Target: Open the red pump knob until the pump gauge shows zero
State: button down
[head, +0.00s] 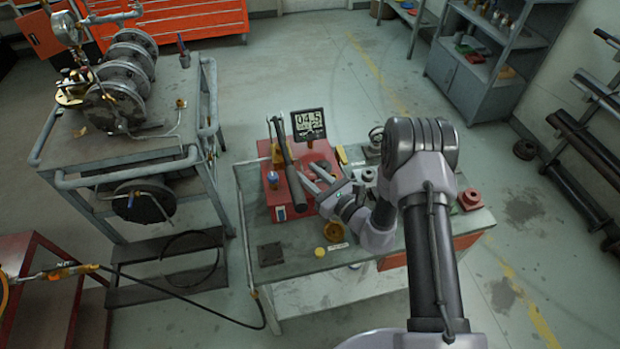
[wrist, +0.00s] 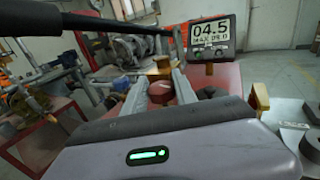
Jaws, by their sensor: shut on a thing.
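The red pump (head: 281,203) stands on the workbench, with a long black pump handle (head: 287,170) rising above it. The digital pump gauge (head: 308,125) is behind it and reads 04.5 in the wrist view (wrist: 211,29), with a smaller MAX line below. The round red knob (wrist: 161,92) sits low between my two fingers in the wrist view. My gripper (head: 312,177) reaches over the pump from the right, its fingers shut on the knob, one on each side. The knob's lower part is hidden behind my gripper's body in the wrist view.
The bench (head: 300,265) also carries a yellow cap (head: 320,252), a dark plate (head: 270,254) and a red flanged part (head: 470,199). The pump handle crosses the upper left of the wrist view, close to my gripper. A metal cart (head: 140,165) with valves stands left.

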jog(key=n+g+y+b, duration=0.3)
jog(key=n+g, duration=0.1)
jog(key=g, duration=0.1)
jog(key=shift+w+f+y+b, duration=0.1)
jog(key=shift+f+y+b, duration=0.05)
jog(key=shift+y+b, duration=0.25)
jog(key=shift+n+g+y+b, duration=0.6)
jog(key=shift+n+g+b, duration=0.8)
jog(key=shift+g, duration=0.7)
jog(key=shift+r, duration=0.2)
jog(key=c, duration=1)
grip_release()
jog(key=shift+a, duration=0.1)
jog(key=p+v, duration=0.2)
jog(key=v, duration=1.5)
jog(key=shift+d+p, duration=0.3)
jog(key=shift+d, duration=0.05)
